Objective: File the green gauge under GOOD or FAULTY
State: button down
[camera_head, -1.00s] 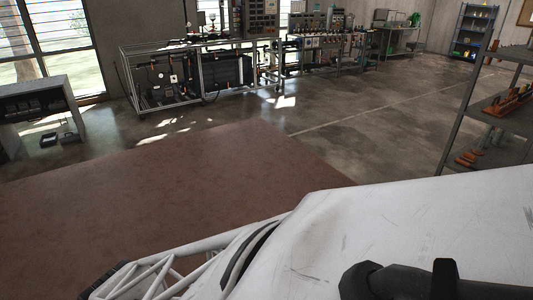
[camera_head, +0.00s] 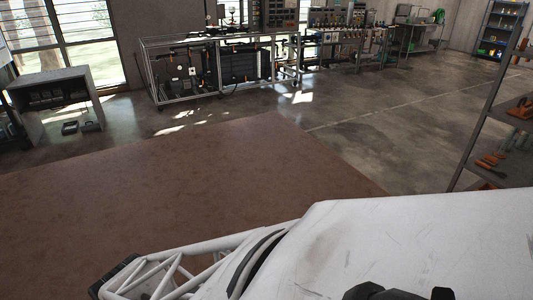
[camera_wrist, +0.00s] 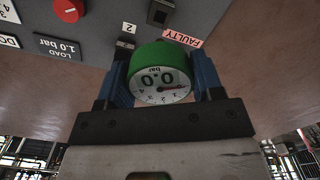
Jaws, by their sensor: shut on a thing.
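The green gauge (camera_wrist: 150,57) shows in the wrist view between the two blue fingers of my gripper (camera_wrist: 160,75), which is shut on it. Its white dial faces the camera, upside down, with "0.0", "bar" and a red needle pointing right in the picture. A pink-edged FAULTY label (camera_wrist: 183,39) shows just behind the gauge, at upper right. No GOOD label shows. In the head view the gripper and gauge are out of sight.
A grey panel (camera_wrist: 95,20) fills the wrist view's top left, with a red knob (camera_wrist: 68,9), a "LOAD 1.0 bar" label (camera_wrist: 57,46) and a "2" tag (camera_wrist: 129,28).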

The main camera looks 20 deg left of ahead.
jog(key=shift+f, duration=2.9)
jog(key=shift+f, duration=0.6)
jog(key=shift+f, duration=0.2)
jog(key=shift+d+f, duration=0.1)
jog(key=shift+f, duration=0.75)
jog(key=shift+c, duration=0.9)
grip_release()
jog(key=shift+r, duration=2.75)
